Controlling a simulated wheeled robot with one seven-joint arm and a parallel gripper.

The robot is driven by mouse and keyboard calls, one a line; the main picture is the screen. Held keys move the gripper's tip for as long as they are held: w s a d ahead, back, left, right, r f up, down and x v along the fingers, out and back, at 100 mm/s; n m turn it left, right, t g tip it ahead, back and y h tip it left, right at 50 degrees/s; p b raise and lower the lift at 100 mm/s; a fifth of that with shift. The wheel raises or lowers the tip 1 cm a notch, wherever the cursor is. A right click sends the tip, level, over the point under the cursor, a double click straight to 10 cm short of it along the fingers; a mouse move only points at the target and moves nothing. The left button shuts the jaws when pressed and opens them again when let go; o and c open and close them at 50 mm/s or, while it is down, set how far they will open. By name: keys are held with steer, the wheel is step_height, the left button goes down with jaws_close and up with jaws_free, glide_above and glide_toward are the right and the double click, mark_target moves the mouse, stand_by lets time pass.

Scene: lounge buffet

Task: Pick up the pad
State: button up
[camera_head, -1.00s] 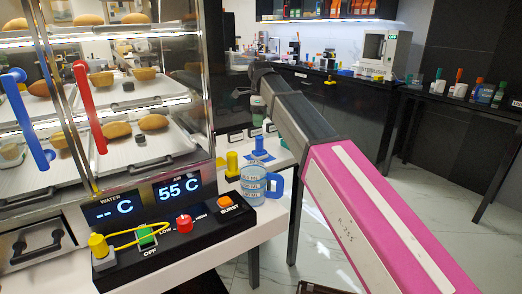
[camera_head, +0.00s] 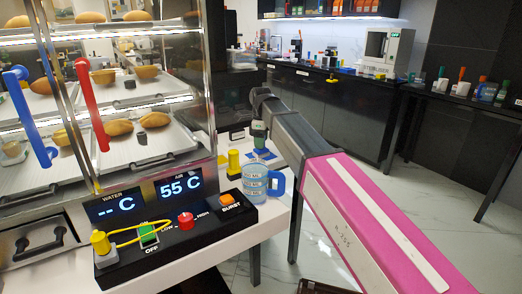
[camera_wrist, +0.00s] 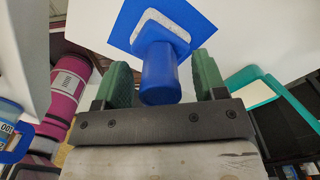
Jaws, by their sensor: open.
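The pad (camera_wrist: 160,78), with a blue upright handle and a pale grey base, stands on a flat blue square (camera_wrist: 122,32) in the wrist view. My gripper (camera_wrist: 162,68) is open, its green fingers on either side of the handle. Clear gaps show on both sides, and I see no contact. In the head view my gripper (camera_head: 259,137) is low over the counter beyond the measuring jug, above the blue square (camera_head: 263,155); it hides most of the pad there.
A clear measuring jug with a blue handle (camera_head: 262,182) stands just in front. A yellow knobbed object (camera_head: 233,162) is to the left. The heated display case (camera_head: 110,110) fills the left side. A teal-edged object (camera_wrist: 250,92) lies right of the fingers in the wrist view.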

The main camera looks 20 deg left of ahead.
steer(key=shift+f, duration=0.25)
steer(key=c, duration=1)
steer(key=shift+r, duration=0.15)
step_height(320, 180, up, 4)
steer(key=shift+f, duration=0.1)
steer(key=s+a+r, duration=0.2)
steer(key=a, duration=0.1)
steer(key=s+a+r, duration=0.2)
steer(key=a, duration=0.1)
steer(key=s+a+r, duration=0.3)
steer(key=shift+a, duration=0.15)
